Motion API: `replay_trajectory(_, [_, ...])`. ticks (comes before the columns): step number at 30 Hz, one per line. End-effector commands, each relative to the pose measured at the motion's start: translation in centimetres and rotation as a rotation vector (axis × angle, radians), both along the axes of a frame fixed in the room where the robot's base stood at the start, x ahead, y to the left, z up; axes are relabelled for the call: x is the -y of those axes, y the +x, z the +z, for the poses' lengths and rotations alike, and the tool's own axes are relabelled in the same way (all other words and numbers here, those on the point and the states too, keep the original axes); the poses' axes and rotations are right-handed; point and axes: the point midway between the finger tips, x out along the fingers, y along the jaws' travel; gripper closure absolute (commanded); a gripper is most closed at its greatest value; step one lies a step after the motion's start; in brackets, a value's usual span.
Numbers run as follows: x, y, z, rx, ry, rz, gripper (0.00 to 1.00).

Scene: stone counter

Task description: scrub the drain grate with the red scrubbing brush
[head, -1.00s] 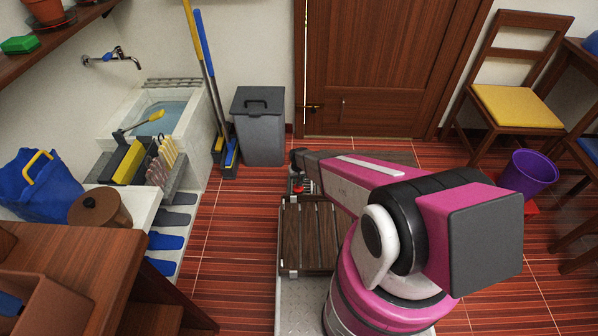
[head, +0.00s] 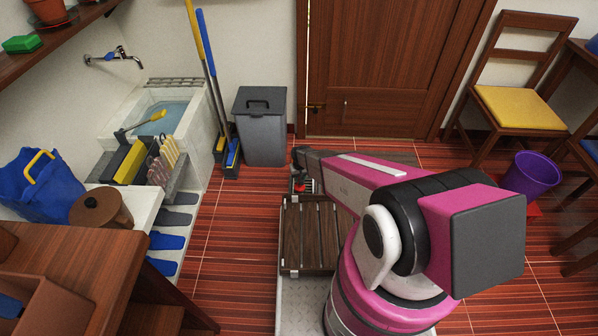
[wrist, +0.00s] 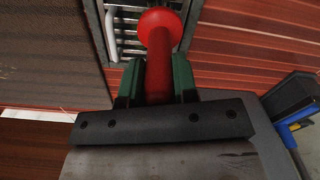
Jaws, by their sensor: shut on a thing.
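In the head view a small red part of the brush (head: 308,187) shows below the end of my arm, which hides most of the grate there.
A brown doormat (wrist: 40,60) lies beside the grate, in front of the wooden door (head: 395,65). A grey bin (head: 261,127) and two long-handled brooms (head: 208,75) stand to the left. A purple bucket (head: 531,176) stands on the right. Red tiled floor lies between.

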Motion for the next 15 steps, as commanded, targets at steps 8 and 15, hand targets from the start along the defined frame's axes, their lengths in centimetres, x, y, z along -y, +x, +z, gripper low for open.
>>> replay_trajectory(8, [0.4, -0.4, 2.7, 0.002, 0.001, -0.001, 1.00])
replay_trajectory(15, [0.8, -0.8, 4.8, 0.001, 0.000, -0.003, 1.00])
